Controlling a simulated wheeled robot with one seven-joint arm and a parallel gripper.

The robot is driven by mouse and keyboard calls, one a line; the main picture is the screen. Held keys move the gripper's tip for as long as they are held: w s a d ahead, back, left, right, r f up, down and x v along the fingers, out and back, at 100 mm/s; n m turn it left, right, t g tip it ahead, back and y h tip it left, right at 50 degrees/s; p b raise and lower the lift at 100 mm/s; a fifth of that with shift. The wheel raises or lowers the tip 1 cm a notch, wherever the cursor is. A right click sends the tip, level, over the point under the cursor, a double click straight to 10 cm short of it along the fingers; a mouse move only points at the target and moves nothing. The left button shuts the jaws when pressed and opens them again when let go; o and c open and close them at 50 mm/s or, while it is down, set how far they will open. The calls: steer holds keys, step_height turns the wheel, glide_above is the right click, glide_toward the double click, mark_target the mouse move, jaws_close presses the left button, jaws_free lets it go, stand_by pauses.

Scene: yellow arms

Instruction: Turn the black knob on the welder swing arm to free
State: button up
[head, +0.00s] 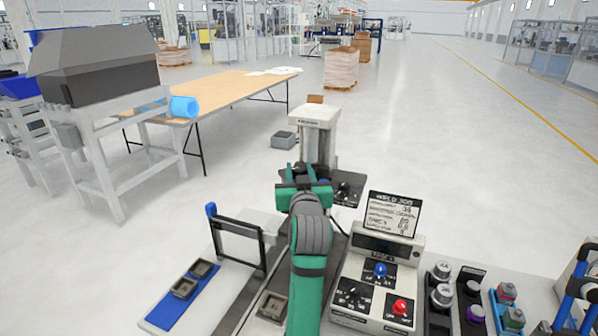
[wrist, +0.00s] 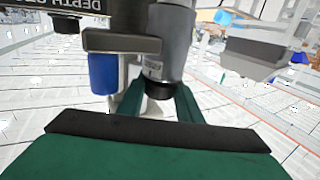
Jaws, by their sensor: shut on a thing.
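The welder (head: 317,120), a pale grey head on a grey column, stands at the centre of the head view. My gripper (head: 296,172), green, reaches up to its front; my arm hides part of it. In the wrist view, my gripper's green fingers (wrist: 158,97) stand either side of a short black knob (wrist: 158,88) under a dark grey cylinder (wrist: 166,40), and are shut on it. The fingertips are partly hidden behind it. A blue cylinder (wrist: 102,73) hangs just left of the fingers. Any free or lock mark on the knob cannot be read.
A dark panel with knobs (head: 346,188) is at the welder's base. A control box (head: 374,290) with blue and red knobs and a sign (head: 392,214) stands right of my arm. A black frame (head: 238,243) and a blue tray (head: 170,311) are left.

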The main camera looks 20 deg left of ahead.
steer(key=shift+a+n+y, duration=0.1)
steer(key=shift+n+y, duration=0.2)
steer(key=shift+y, duration=0.1)
steer(key=o, duration=0.8)
steer(key=shift+c, duration=0.2)
steer(key=v, duration=1.1)
steer(key=shift+r, duration=0.15)
